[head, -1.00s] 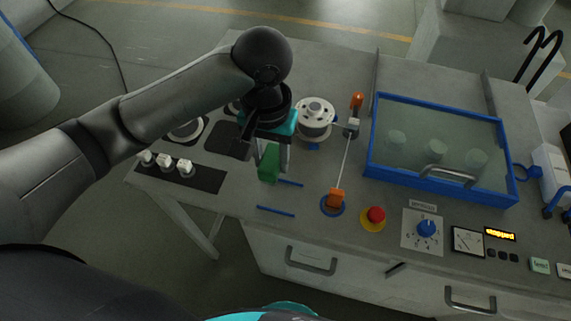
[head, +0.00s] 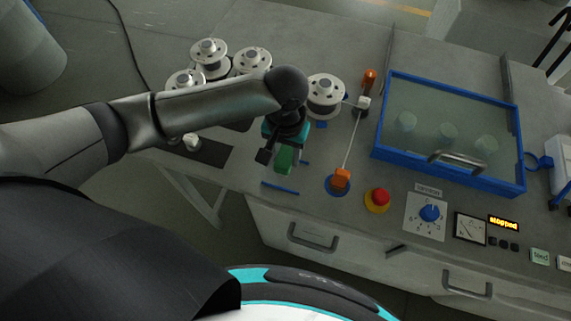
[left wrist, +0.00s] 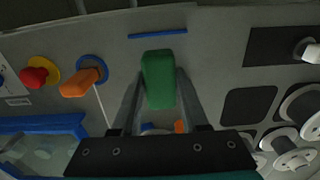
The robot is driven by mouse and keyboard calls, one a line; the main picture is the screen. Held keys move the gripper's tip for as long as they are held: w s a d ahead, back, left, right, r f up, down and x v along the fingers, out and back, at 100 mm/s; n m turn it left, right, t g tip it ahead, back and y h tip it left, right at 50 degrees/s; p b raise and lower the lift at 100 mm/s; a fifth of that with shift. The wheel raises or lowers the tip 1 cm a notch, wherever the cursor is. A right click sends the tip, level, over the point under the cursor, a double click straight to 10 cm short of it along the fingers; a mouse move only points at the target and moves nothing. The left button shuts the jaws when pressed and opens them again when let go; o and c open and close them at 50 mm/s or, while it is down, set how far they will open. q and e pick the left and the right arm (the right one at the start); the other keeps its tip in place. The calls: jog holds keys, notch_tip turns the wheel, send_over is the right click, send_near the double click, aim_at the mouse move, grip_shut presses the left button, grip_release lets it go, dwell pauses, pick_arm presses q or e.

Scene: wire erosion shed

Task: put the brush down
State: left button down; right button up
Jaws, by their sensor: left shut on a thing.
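The brush shows as a green block (head: 284,160), and it also shows in the left wrist view (left wrist: 158,78). My left gripper (head: 286,157) is shut on it, one finger on each side in the left wrist view (left wrist: 160,95). The block is over the grey bench top between two thin blue strips. I cannot tell whether the brush touches the bench. Its lower side is hidden. My right gripper is not in view.
A white wire spool (head: 326,95) stands behind the gripper. An orange wire guide (head: 341,178) and a red stop button (head: 378,197) are to the right. A blue-framed tank (head: 448,130) is farther right. Several spools (head: 208,55) stand at the back left.

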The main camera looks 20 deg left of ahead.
aim_at(286, 156)
pick_arm(q)
jog(key=shift+f+b, duration=0.3)
jog(key=shift+f, duration=2.15)
jog(key=shift+c, duration=2.1)
grip_release()
jog(key=shift+f, duration=0.15)
notch_tip(286, 156, up, 12)
jog(key=shift+r+p, duration=0.2)
jog(key=shift+p, duration=0.65)
